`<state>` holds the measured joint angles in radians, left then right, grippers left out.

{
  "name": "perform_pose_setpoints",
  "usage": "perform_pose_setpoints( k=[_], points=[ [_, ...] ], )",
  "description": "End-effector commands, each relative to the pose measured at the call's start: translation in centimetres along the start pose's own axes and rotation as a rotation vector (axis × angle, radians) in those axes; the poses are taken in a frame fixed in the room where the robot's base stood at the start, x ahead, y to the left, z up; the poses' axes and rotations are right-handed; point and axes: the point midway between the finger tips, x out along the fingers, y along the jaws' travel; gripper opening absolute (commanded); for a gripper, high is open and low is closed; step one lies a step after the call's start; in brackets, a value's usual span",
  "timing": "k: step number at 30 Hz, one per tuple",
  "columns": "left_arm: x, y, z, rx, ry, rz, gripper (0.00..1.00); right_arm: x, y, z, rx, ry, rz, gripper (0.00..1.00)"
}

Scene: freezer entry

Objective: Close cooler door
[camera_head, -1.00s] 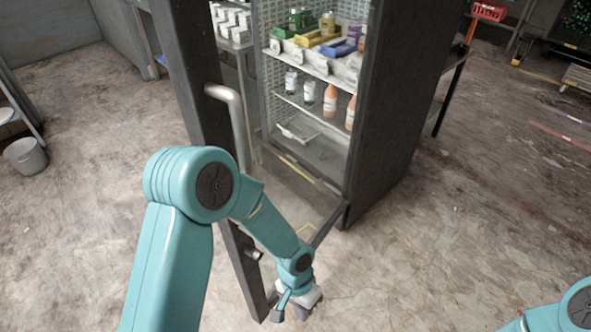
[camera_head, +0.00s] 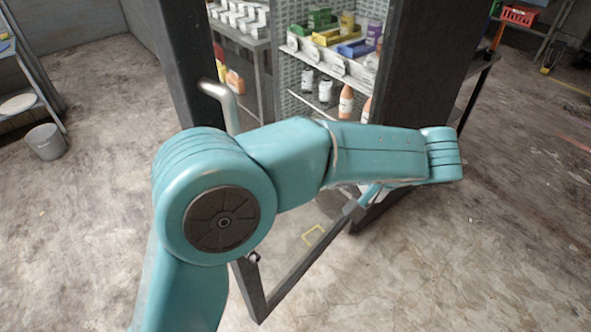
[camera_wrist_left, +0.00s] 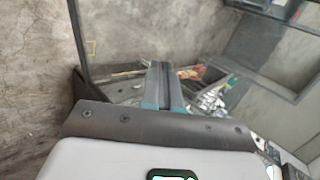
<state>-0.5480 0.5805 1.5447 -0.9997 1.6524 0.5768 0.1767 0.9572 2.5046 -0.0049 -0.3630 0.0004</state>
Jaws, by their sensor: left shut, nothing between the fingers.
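The cooler (camera_head: 425,75) is a dark cabinet with lit shelves. Its glass door, framed by a dark post (camera_head: 185,75), stands open and angled towards me. The door's bottom rail (camera_head: 305,262) runs back to the cabinet's lower corner. A pale bar handle (camera_head: 221,98) is on the door's outer post. My left arm reaches across in front of the door, and its forearm hides most of the left gripper. In the left wrist view the left gripper (camera_wrist_left: 163,75) has its fingers together with nothing between them. Contact with the door cannot be told. My right gripper is out of view.
Bottles and coloured boxes stand on the cooler shelves (camera_head: 330,68). A grey bucket (camera_head: 46,141) is on the floor at left, beside a shelf unit. A red basket (camera_head: 519,14) is at the back right. The concrete floor at right is clear.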

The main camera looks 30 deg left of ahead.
Motion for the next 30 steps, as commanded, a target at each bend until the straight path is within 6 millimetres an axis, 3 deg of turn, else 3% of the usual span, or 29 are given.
perform_pose_setpoints(
  k=[5, 18, 24, 30],
  points=[
    [0.4, -1.1, 0.5, -0.028, -0.007, -0.03, 0.0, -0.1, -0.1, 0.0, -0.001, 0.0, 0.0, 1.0],
    [9.4, -1.4, 0.8, -0.024, -0.012, -0.026, 0.0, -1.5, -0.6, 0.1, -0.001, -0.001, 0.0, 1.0],
    [11.3, -3.4, 0.7, -0.025, -0.008, -0.025, 0.0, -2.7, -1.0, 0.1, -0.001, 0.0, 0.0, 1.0],
    [12.2, -4.0, 0.6, -0.022, -0.007, -0.025, 0.0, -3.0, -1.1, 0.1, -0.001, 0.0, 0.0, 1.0]
  ],
)
